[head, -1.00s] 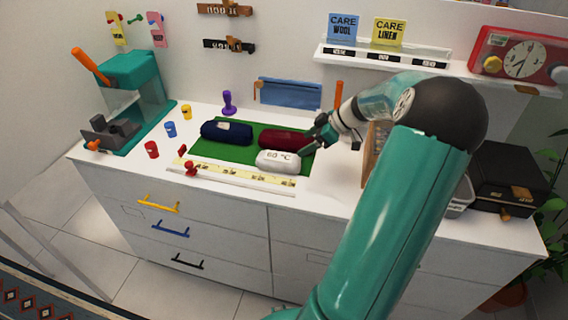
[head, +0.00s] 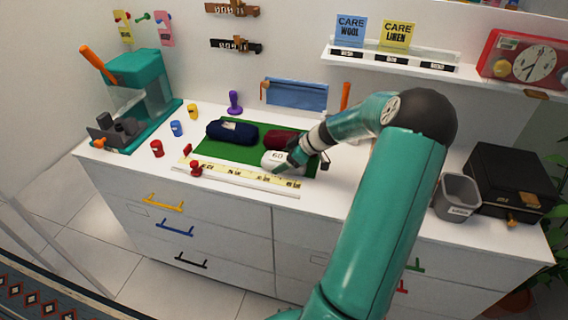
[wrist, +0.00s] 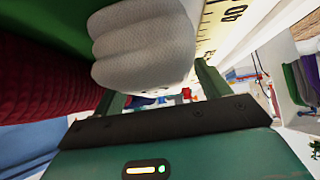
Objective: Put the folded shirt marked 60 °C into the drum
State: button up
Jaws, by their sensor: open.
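The folded white shirt marked 60 °C (head: 270,158) lies at the front right of the green mat (head: 240,154). Only "60" of its mark shows in the head view, as my arm covers its right side. My gripper (head: 283,169) is low at the shirt's right front side. In the wrist view, the knitted white shirt (wrist: 142,40) is just ahead of my gripper (wrist: 162,88), between the lines of its two spread fingers. I cannot tell whether they touch it. I cannot make out a drum in these frames.
A dark blue folded garment (head: 232,132) and a dark red one (head: 280,138) lie behind the shirt. A yellow measuring strip (head: 235,174) runs along the front. A grey bin (head: 457,190) and black box (head: 508,180) stand at right. Small coloured cups stand left of the mat.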

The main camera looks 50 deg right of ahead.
jog(key=shift+w+f, duration=0.15)
jog(key=shift+f, duration=0.1)
jog(key=c, duration=0.8)
jog(key=shift+r, duration=0.15)
